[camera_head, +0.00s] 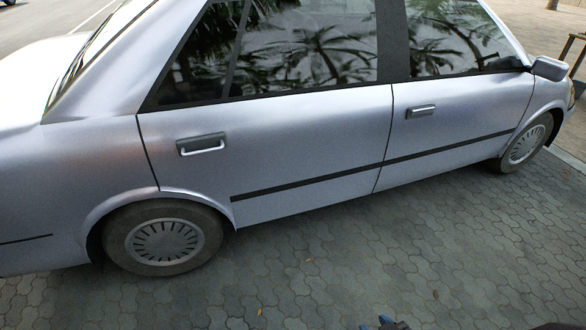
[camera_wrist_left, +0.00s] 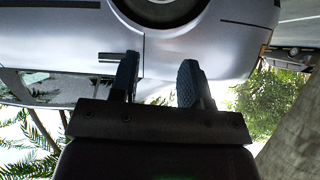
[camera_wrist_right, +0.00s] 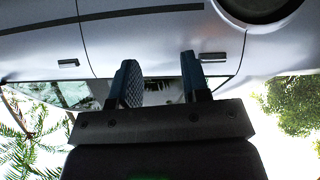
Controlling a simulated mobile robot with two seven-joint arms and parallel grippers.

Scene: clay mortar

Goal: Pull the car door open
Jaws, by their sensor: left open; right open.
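A silver car fills the head view, with its closed rear door (camera_head: 290,145) and closed front door (camera_head: 450,118) facing me. The rear door's handle (camera_head: 201,144) is a grey bar, and the front door's handle (camera_head: 420,111) is similar. In the upside-down left wrist view, my left gripper (camera_wrist_left: 157,78) is open and empty, with the rear handle (camera_wrist_left: 110,57) partly behind a finger. In the right wrist view, my right gripper (camera_wrist_right: 160,77) is open and empty; the rear handle (camera_wrist_right: 212,58) and front handle (camera_wrist_right: 68,63) show beyond it. Neither gripper visibly touches the car.
The rear wheel (camera_head: 164,238) and front wheel (camera_head: 525,145) stand on grey paving (camera_head: 330,275), which is clear beside the doors. A side mirror (camera_head: 550,68) sticks out at the right. A blue-tipped piece of my gripper shows at the head view's bottom edge.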

